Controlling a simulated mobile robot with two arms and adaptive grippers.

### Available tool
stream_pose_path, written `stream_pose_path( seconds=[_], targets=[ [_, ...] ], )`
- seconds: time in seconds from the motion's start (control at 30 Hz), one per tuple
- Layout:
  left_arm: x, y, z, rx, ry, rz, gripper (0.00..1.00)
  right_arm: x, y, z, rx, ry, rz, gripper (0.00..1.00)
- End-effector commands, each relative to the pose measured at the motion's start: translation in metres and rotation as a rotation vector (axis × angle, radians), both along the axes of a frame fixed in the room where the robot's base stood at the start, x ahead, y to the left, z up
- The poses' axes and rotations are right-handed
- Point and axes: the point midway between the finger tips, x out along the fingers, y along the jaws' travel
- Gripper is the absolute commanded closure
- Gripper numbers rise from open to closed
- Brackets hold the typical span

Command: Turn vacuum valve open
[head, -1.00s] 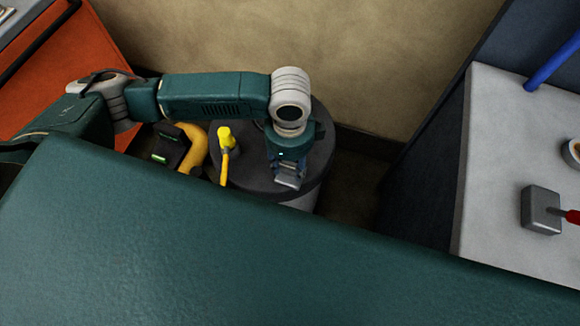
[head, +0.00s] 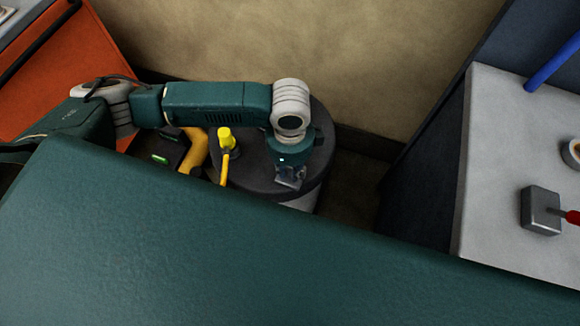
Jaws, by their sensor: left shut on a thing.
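A grey block with a red handle (head: 541,211) sits on the pale surface at the right edge. It may be the vacuum valve, but its right side is cut off and I cannot tell its setting. My left gripper (head: 290,180) points down over the round dark stand (head: 245,175), far to the left of that block. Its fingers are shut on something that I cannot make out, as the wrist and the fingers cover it. My right gripper is not in view.
A yellow-headed tool (head: 225,140) and a yellow-and-black tool (head: 194,150) are left of the gripper. A wide green surface (head: 250,250) fills the foreground. A blue bar (head: 552,62) and an orange ring-like item (head: 574,151) are at the right. A tan wall (head: 330,60) stands behind.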

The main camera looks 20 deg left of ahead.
Motion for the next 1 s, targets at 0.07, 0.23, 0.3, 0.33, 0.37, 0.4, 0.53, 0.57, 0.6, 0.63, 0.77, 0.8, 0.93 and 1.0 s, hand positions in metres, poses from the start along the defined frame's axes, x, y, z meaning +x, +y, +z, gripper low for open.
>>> stream_pose_path(
  seconds=[0.07, 0.23, 0.3, 0.33, 0.37, 0.4, 0.53, 0.57, 0.6, 0.63, 0.77, 0.8, 0.93, 1.0],
  targets=[
    [-0.001, 0.0, 0.002, 0.0, 0.003, 0.017, 1.0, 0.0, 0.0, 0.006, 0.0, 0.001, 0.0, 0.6],
    [-0.002, 0.0, 0.005, 0.002, 0.005, 0.088, 1.0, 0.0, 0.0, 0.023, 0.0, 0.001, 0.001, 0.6],
    [-0.002, 0.0, 0.006, 0.002, 0.006, 0.134, 1.0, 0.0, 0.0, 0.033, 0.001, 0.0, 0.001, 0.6],
    [-0.002, -0.001, 0.006, 0.001, 0.006, 0.155, 1.0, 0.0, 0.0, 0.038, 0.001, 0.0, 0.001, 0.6],
    [-0.002, -0.001, 0.007, 0.001, 0.006, 0.18, 1.0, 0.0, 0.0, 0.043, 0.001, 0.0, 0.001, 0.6],
    [-0.002, -0.001, 0.007, 0.001, 0.007, 0.212, 1.0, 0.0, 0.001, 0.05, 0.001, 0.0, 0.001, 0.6],
    [-0.002, -0.002, 0.008, 0.002, 0.008, 0.332, 1.0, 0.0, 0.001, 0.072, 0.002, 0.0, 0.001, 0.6],
    [-0.003, -0.002, 0.008, 0.001, 0.007, 0.36, 1.0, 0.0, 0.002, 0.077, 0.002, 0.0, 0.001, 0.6],
    [-0.002, -0.002, 0.008, 0.002, 0.007, 0.399, 1.0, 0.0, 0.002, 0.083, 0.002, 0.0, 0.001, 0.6],
    [-0.002, -0.002, 0.008, 0.002, 0.008, 0.427, 1.0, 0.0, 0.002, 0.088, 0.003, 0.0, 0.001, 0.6],
    [-0.002, -0.003, 0.007, 0.002, 0.007, 0.551, 1.0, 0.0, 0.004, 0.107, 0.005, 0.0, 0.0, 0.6],
    [-0.002, -0.003, 0.007, 0.003, 0.007, 0.59, 1.0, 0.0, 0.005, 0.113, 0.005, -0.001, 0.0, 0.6],
    [-0.001, -0.004, 0.006, 0.003, 0.006, 0.714, 1.0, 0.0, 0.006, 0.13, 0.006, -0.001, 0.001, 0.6],
    [-0.001, -0.004, 0.006, 0.003, 0.007, 0.78, 1.0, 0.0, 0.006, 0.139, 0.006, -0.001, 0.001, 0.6]
  ],
)
